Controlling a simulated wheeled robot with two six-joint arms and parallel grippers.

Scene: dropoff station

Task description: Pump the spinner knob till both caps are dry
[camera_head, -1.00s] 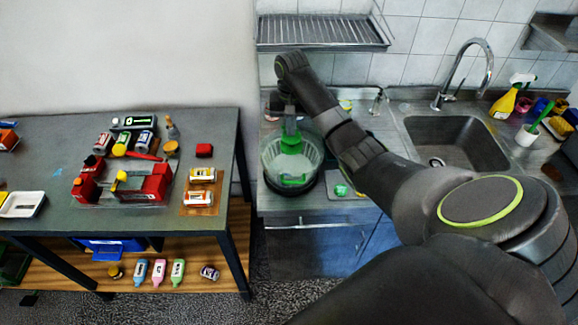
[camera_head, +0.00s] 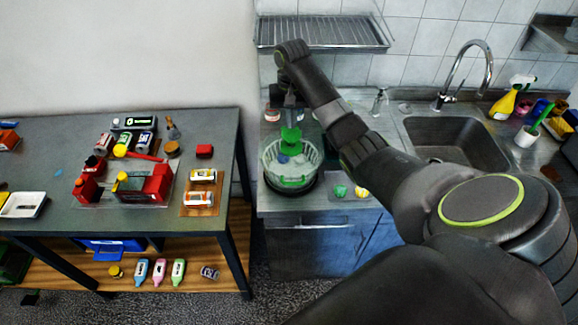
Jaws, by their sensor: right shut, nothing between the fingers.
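The spinner (camera_head: 312,165) is a clear ribbed bowl with green parts and a dark base. It stands on the steel counter at the left end. Its green knob (camera_head: 291,134) rises above the bowl. My right gripper (camera_head: 290,116) is small and dark in the picture, shut and empty, pointing down directly over the knob. I cannot tell whether it touches the knob. Small bluish and pale shapes (camera_head: 284,158) show inside the bowl, too small to identify surely as the caps. My left gripper is out of view.
A green item (camera_head: 340,190) and a yellow item (camera_head: 361,191) lie on a grey mat right of the spinner. My right arm crosses above the counter. The sink (camera_head: 455,138) is to the right. The dark table (camera_head: 50,150) at left holds many small items.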

